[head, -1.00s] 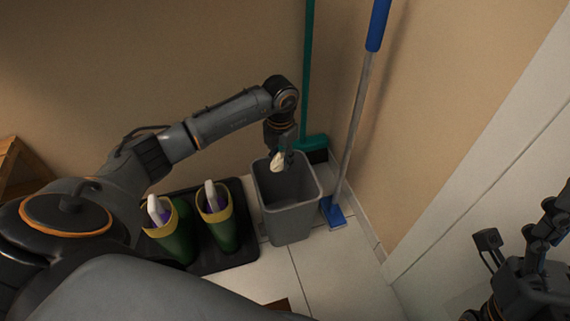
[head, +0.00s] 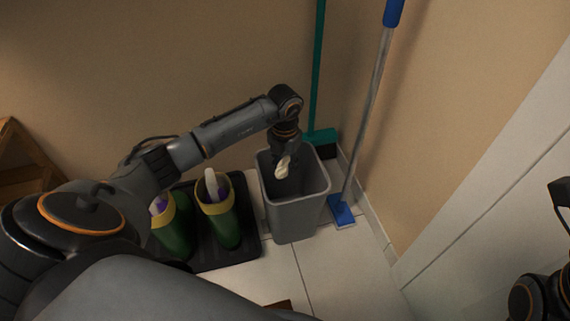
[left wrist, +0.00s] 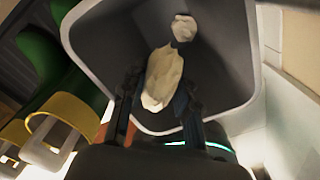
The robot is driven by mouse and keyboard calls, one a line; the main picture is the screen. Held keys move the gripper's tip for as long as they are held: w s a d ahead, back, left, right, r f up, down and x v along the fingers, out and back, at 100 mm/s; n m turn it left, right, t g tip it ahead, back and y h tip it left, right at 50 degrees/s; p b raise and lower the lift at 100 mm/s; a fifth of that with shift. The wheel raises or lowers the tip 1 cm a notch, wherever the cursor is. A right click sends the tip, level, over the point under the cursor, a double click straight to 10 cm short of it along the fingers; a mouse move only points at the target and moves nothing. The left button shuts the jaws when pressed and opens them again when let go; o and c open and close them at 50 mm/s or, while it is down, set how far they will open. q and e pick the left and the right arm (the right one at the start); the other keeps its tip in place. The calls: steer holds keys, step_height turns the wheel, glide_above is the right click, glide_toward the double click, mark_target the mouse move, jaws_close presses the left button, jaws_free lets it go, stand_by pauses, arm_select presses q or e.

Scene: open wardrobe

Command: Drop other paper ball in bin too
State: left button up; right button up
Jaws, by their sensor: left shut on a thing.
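A crumpled, off-white paper ball (head: 283,168) is held between the fingers of my left gripper (head: 284,158), which is shut on it at the mouth of the grey bin (head: 295,219). In the left wrist view the held paper ball (left wrist: 162,78) shows between the fingertips, with the bin's inside behind it. A second, smaller-looking paper ball (left wrist: 184,28) lies inside the bin. My right gripper (head: 562,192) is only partly in view at the right edge, so its jaws cannot be judged.
Green boots (head: 226,229) with yellow rims stand on a black tray (head: 250,243) left of the bin. A teal broom (head: 318,80) and a blue mop (head: 342,210) stand behind and right of it. A white panel (head: 480,200) is at the right.

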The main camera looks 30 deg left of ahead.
mark_target(285, 159)
arm_select(q)
steer(key=o, duration=1.1)
steer(key=shift+c, duration=0.2)
steer(key=shift+r, duration=0.1)
step_height(285, 159, up, 12)
steer(key=shift+f, duration=0.1)
